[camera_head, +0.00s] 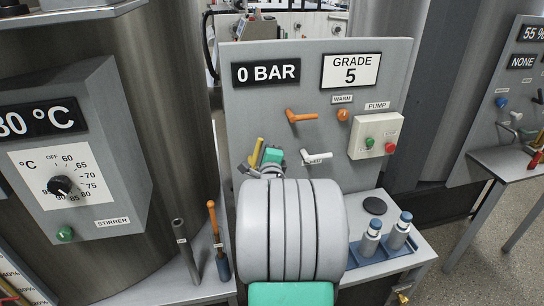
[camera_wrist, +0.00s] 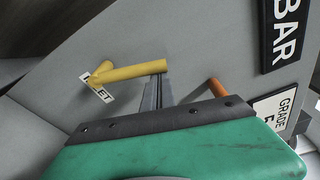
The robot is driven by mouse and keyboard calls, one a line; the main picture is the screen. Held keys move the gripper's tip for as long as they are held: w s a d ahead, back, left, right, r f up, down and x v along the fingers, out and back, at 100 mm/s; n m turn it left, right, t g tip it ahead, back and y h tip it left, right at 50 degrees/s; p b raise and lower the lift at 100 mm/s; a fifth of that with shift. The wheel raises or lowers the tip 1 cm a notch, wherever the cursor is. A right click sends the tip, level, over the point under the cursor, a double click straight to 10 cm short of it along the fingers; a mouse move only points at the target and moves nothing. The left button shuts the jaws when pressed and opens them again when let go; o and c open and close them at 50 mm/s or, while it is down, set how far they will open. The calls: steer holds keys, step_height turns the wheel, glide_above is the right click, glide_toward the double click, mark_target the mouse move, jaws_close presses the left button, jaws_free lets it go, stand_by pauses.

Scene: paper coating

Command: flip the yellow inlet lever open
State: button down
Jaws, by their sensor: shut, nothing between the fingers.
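The yellow inlet lever (camera_head: 257,151) is on the grey panel, left of the orange and white levers. In the wrist view the yellow lever (camera_wrist: 135,71) runs from its pivot at left, by a white label ending in "LET" (camera_wrist: 98,90), to a free end at right. My gripper's narrow fingers (camera_wrist: 158,88) are shut and empty, with their tips by the lever's free end. I cannot tell whether they touch it. In the head view my green gripper (camera_head: 272,156) is just right of the lever; my arm hides the panel below, and the fingertips are not clear.
An orange lever (camera_head: 301,116) is up and right of my gripper, and a white lever (camera_head: 318,157) is close on its right. A pump button box (camera_head: 375,136) is further right. A blue tray (camera_head: 382,250) with two bottles stands on the bench, right of my arm.

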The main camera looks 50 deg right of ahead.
steer(key=shift+w+a+r+n+b, duration=0.2)
steer(key=shift+w+a+n+b, duration=0.3)
steer(key=shift+n+b, duration=0.5)
steer(key=shift+w+a+r+n+b, duration=0.25)
steer(key=shift+a+n+b, duration=0.45)
steer(key=shift+b, duration=0.4)
